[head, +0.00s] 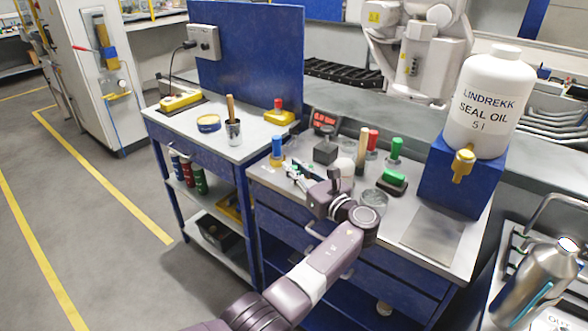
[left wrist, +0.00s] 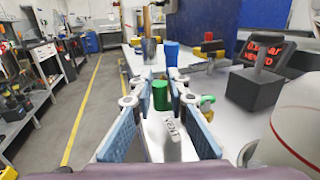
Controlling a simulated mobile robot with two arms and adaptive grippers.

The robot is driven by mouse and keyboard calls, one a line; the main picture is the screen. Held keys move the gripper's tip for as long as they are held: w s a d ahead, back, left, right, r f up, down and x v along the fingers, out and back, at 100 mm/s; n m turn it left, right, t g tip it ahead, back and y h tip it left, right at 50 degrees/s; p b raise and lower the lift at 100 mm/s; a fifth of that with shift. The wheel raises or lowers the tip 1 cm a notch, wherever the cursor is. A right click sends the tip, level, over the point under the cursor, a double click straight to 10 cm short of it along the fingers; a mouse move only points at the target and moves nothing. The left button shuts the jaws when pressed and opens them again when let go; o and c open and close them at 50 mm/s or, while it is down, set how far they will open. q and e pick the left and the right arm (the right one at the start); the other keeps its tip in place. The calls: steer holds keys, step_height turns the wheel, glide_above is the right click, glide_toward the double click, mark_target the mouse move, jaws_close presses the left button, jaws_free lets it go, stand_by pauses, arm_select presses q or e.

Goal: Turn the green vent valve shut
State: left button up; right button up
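The green valve knob (left wrist: 160,95) shows in the left wrist view between the two fingers of my left gripper (left wrist: 162,76). A pale tag with dark lettering (left wrist: 172,128) lies just nearer, below the knob. The fingers stand apart, one on each side of the knob, and I see no clear contact. In the head view my left gripper (head: 299,171) is low over the left part of the bench top, and it mostly hides the green knob there. My right gripper is not in view.
A blue cap (left wrist: 172,50) stands just beyond the knob. A dark display with red characters (left wrist: 266,52) is to its right, and a pale rounded container (left wrist: 300,125) is close on the right. In the head view, a green-topped item (head: 396,148) and a seal oil jug (head: 490,100) stand further right.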

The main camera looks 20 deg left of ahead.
arm_select(q)
steer(key=o, duration=0.3)
step_height(320, 180, up, 10)
stand_by(0.5)
steer(key=shift+c, duration=0.5)
